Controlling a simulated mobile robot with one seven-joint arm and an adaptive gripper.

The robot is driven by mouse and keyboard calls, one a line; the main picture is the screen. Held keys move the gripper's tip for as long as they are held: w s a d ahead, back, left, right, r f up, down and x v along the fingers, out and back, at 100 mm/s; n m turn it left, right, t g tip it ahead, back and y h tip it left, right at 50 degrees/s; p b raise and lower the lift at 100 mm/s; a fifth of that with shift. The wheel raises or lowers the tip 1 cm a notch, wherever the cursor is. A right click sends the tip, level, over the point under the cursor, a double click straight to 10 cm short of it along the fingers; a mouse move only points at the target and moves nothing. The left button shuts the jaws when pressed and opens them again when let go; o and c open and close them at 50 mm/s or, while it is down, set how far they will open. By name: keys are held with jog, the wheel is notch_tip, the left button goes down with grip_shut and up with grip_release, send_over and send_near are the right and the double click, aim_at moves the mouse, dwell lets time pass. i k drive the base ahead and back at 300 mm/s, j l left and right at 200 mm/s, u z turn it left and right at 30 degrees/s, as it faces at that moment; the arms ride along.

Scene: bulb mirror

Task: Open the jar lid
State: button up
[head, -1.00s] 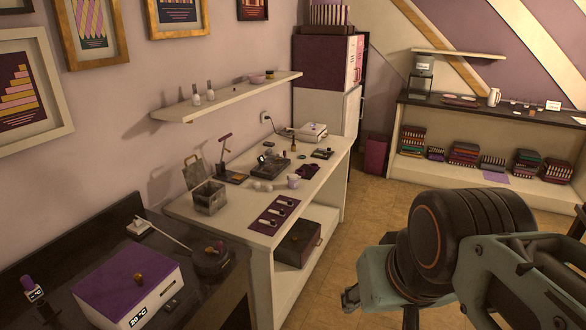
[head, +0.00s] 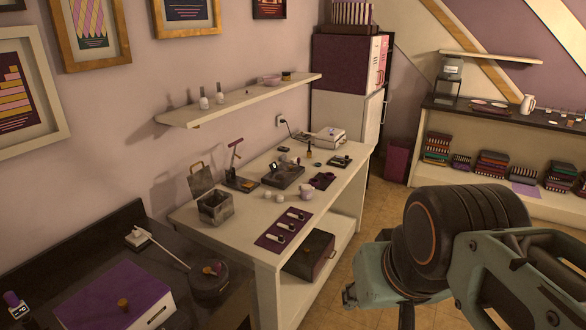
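No jar can be picked out for certain in the head view. A small dark jar-like item with a gold-brown top (head: 287,76) stands near the right end of the wall shelf; it is too small to tell whether it has a lid. A dark round pot-like item (head: 208,280) with small coloured pieces on top sits on the dark counter at the lower left. My folded arm fills the lower right, well apart from both. The fingers of my gripper do not show.
A white worktable (head: 262,247) holds a grey open box (head: 215,208), a purple mat (head: 283,230), cups and small tools. The wall shelf (head: 240,101) hangs above it. A purple-topped box (head: 115,300) stands on the dark counter (head: 75,262). Tiled floor (head: 385,215) lies open right of the table.

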aim_at(306, 188)
jog(key=i+l+u, duration=0.25)
jog(key=i+l, duration=0.35)
jog(key=i+l+u, duration=0.25)
jog(key=i+l, duration=0.5)
